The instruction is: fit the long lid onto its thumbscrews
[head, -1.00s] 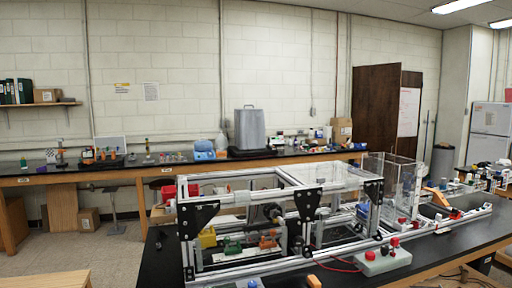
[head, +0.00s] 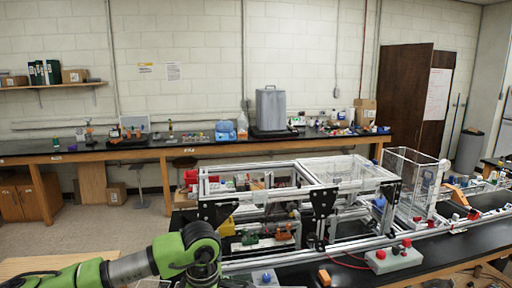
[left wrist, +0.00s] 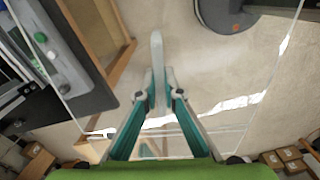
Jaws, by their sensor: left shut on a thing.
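My left gripper (left wrist: 161,98) is shut on a pale upright grip of the long clear lid (left wrist: 235,75), seen in the left wrist view. The lid is see-through, with bright edges, and is held over the floor beside a bench. In the head view my left arm comes in at the lower left, but its gripper and the lid cannot be made out there. The extrusion frame (head: 322,202) stands on the black bench, to the right of my left arm. The thumbscrews are too small to make out. My right gripper is in neither view.
A clear box (head: 408,180) stands at the frame's right end. A grey control box (head: 390,260) with red buttons sits in front of it. In the left wrist view a dark round stool base (left wrist: 225,14) and cardboard boxes (left wrist: 285,161) stand on the floor.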

